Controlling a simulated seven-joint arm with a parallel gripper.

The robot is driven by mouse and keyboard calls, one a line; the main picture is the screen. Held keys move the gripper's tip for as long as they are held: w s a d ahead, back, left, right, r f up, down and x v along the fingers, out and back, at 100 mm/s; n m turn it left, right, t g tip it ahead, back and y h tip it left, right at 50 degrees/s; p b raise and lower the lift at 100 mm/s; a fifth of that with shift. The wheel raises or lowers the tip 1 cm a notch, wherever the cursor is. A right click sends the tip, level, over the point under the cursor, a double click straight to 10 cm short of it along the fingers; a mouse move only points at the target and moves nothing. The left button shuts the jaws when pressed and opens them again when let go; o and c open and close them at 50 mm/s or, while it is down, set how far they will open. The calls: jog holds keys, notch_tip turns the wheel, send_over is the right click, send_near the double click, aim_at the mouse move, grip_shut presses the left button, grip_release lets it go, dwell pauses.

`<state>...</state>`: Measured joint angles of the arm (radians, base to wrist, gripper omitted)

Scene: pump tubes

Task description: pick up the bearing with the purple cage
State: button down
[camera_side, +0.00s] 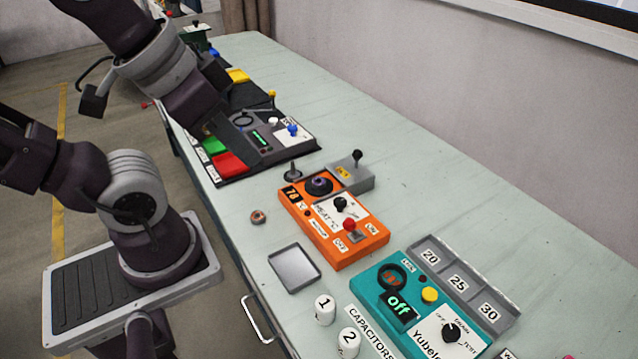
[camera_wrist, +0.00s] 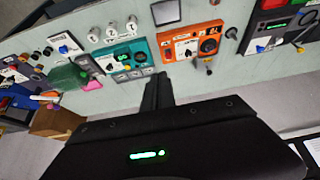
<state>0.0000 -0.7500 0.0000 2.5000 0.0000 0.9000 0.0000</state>
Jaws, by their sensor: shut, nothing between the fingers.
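A bearing with a purple-looking cage (camera_side: 319,184) sits on the round dark seat of the orange heater box (camera_side: 351,247) in the side view. In the wrist view the heater box (camera_wrist: 177,50) is at upper middle, and the seat shows as a dark disc; the cage colour is too small to tell there. A smaller bearing with an orange-brown ring (camera_side: 258,217) lies on the table left of the heater. My gripper (camera_wrist: 158,80) is shut and empty, with its fingers pointing toward the table in the wrist view. Its fingertips are not clear in the side view.
A grey box with a black lever (camera_side: 350,173) and a metal peg (camera_side: 292,172) stand behind the heater. A silver tray (camera_side: 294,268), white numbered cylinders (camera_side: 325,310) and a teal tester (camera_side: 425,310) are in front. The table's right side is clear.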

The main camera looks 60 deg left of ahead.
jog(key=c, duration=1.1)
grip_release()
jog(key=shift+o, duration=0.2)
